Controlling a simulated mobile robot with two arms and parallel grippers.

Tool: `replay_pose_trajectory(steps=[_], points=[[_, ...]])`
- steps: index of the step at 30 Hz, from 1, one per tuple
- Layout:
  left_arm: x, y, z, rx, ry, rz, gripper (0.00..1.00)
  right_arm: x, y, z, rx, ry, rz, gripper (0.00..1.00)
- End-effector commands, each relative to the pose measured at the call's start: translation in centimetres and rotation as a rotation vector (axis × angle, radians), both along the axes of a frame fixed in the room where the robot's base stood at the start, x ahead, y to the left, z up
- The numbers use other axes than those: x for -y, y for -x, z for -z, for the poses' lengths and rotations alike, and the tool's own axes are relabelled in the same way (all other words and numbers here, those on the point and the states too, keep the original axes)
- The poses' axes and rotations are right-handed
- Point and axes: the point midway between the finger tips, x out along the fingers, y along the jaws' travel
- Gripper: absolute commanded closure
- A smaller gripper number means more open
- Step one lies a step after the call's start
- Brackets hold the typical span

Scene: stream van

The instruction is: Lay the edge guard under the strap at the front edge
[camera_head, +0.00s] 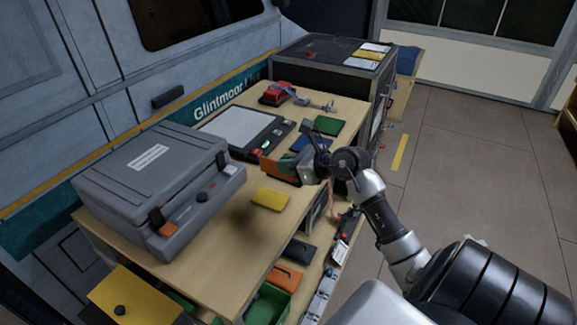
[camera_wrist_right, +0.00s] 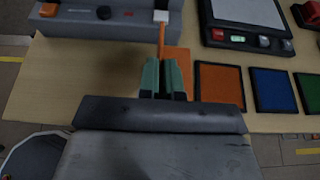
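My right gripper (camera_head: 288,165) is over the worktop, its green fingers close together. A wider orange face (camera_wrist_right: 180,62) shows just right of the fingers. My left gripper is out of view.
A grey case (camera_head: 150,175) stands left on the worktop (camera_head: 222,262). A yellow pad (camera_head: 269,199) lies near the front. Orange (camera_wrist_right: 220,86), blue (camera_head: 310,145) and green (camera_head: 328,125) pads and a dark-framed panel (camera_head: 240,126) lie farther along. Open bins sit below.

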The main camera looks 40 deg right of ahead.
Motion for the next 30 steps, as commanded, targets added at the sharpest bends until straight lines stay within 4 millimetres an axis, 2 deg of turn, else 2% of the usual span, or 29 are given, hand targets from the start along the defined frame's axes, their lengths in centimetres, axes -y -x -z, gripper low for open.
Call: replay_pose_trajectory(steps=[2, 12, 15, 20, 27, 30], points=[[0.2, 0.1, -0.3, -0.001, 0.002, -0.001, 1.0, -1.0, 0.0, 0.6, -0.001, -0.008, 0.003, 1.0], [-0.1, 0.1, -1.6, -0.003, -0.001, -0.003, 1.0, -8.6, 0.5, 5.0, -0.001, -0.01, 0.002, 1.0], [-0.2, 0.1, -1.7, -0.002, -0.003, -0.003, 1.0, -10.1, 0.6, 6.0, -0.001, -0.007, 0.002, 1.0], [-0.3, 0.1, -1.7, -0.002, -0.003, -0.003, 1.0, -11.2, 0.6, 6.8, -0.001, -0.003, 0.002, 1.0], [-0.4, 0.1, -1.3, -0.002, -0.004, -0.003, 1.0, -11.3, 0.6, 10.1, -0.003, -0.005, 0.003, 1.0], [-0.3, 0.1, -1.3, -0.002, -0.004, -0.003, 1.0, -11.3, 0.6, 10.8, -0.001, -0.003, 0.002, 1.0]])
